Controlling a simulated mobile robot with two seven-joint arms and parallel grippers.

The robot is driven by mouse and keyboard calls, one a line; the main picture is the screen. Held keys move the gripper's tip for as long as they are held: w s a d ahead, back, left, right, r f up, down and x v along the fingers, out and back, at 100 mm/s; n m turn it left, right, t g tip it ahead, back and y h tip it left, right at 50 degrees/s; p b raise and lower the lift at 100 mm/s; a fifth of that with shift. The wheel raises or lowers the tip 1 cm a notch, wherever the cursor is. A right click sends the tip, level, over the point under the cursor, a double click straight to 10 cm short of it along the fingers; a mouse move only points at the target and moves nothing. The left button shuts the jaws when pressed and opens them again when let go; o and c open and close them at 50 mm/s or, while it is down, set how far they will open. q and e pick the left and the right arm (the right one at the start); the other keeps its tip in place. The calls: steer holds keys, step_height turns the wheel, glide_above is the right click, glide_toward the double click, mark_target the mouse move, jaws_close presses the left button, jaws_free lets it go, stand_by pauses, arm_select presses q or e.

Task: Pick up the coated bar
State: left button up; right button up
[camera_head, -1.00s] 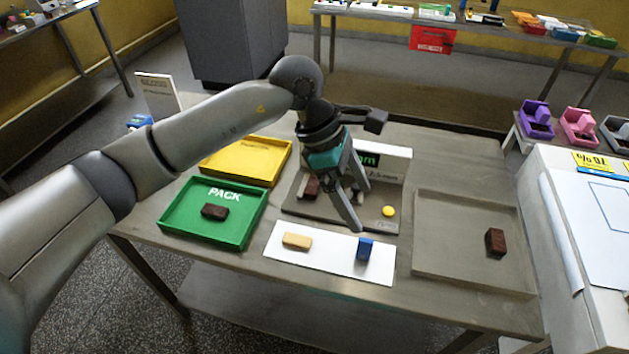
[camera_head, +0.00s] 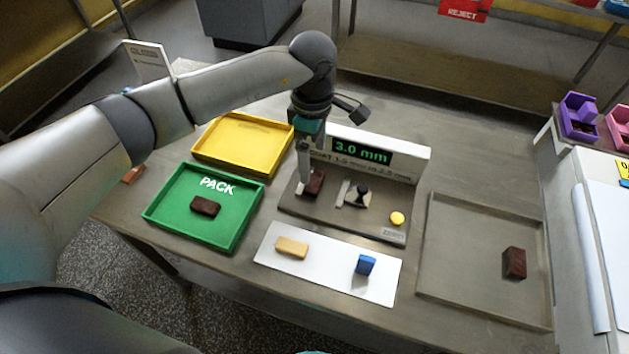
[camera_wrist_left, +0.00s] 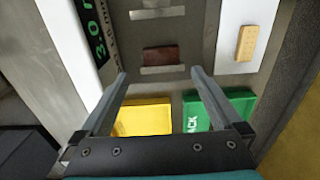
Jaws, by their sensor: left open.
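A dark brown coated bar (camera_head: 314,183) stands on the left part of the grey gauge plate (camera_head: 330,215), and it also shows in the left wrist view (camera_wrist_left: 161,56) between metal jaw pieces. My left gripper (camera_head: 304,184) points down beside this bar, partly in front of it. In the left wrist view my left gripper (camera_wrist_left: 160,73) is open and empty, its fingertips wide apart with the bar lying ahead between them. Whether the fingers touch the bar cannot be told. Other brown bars lie in the green PACK tray (camera_head: 240,236) and in the grey tray (camera_head: 480,206). My right gripper is not seen.
The gauge display (camera_head: 362,152) reads 3.0 mm behind the plate. A yellow button (camera_head: 397,218) sits at its right. A white mat (camera_head: 325,269) in front bears a tan bar (camera_head: 291,247) and a blue block (camera_head: 365,265). An empty yellow tray (camera_head: 243,145) stands at left.

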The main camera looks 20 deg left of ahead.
mark_target(312, 180)
arm_select(q)
steer(key=shift+s+f, duration=0.1)
steer(key=shift+f, duration=3.25)
steer(key=c, duration=0.9)
